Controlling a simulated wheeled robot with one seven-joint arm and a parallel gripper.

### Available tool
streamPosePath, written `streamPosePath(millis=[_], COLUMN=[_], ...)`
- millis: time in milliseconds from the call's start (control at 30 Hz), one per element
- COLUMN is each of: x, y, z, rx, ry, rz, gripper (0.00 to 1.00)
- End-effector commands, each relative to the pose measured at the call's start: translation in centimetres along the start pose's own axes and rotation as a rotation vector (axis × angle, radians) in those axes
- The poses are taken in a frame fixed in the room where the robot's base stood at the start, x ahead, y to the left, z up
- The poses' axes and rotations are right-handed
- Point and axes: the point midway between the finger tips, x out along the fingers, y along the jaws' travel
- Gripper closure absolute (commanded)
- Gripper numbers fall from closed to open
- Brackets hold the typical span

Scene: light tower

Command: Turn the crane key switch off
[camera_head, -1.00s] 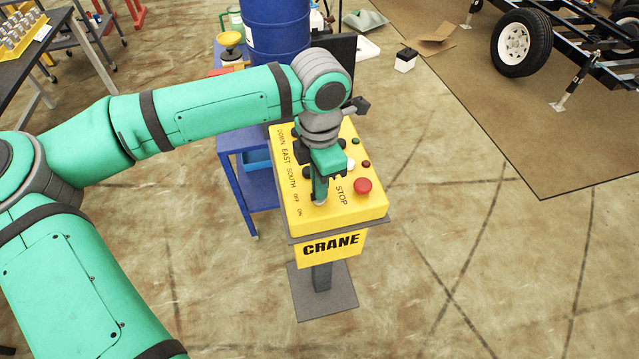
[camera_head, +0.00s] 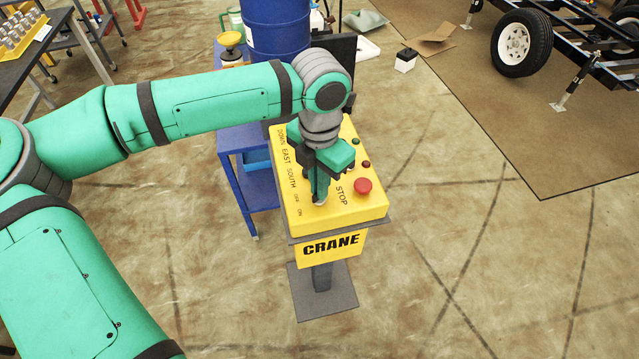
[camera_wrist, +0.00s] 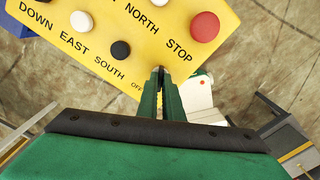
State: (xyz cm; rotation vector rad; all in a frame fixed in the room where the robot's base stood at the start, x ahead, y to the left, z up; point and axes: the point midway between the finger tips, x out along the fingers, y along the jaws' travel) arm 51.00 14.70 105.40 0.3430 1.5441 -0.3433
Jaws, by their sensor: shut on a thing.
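The yellow crane control box (camera_head: 353,212) stands on a grey post, with printed labels, several buttons and a red STOP button (camera_head: 363,186). The key switch lies near the OFF and ON labels at the box's front left part. My gripper (camera_head: 319,199) points down onto that spot, with its fingers close together and shut on the key switch. In the wrist view my gripper (camera_wrist: 161,75) reaches the box beside the OFF label. The fingers hide the key and most of the switch, so its exact angle cannot be told.
A blue cart (camera_head: 232,143) stands left of the box, with a blue barrel (camera_head: 275,30) behind. White and black buttons (camera_wrist: 81,21) sit close to the fingers. The floor right of the box is clear up to the trailer (camera_head: 575,45).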

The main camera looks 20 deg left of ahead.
Motion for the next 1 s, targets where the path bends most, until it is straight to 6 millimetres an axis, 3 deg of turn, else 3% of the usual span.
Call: streamPosePath(millis=[167,200,267,633,767,1000], x=[-0.1,-0.1,-0.1,-0.5,-2.2,-6.7], y=[0.0,0.0,0.0,0.1,0.1,0.1], z=[0.1,0.1,0.1,0.1,0.1,0.1], rx=[-0.001,-0.001,0.0,0.0,-0.001,-0.001], ry=[-0.003,-0.003,-0.003,-0.002,-0.003,-0.003], rz=[0.0,0.0,0.0,0.002,0.002,0.003], gripper=[1.0,0.84,0.75,0.75,0.75,0.75])
